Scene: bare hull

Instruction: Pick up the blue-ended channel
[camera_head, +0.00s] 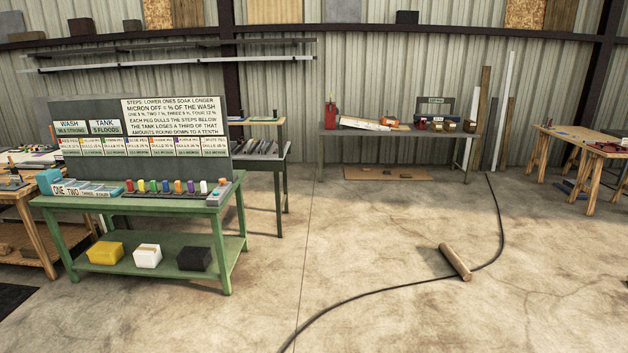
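I cannot pick out a channel with a blue end for certain. Several grey lengths (258,148) lie on a dark-framed bench behind the green table, and their ends are too small to tell. Long pale bars (180,63) rest on a rack high on the left wall. A small bluish piece (573,187) lies on the floor by the right trestle table, too small to identify. Neither of my grippers is in view.
A green table (130,197) with a sign board (150,125) and coloured pegs stands at left. A grey bench (385,133) stands at the back wall, a wooden trestle table (580,137) at right.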

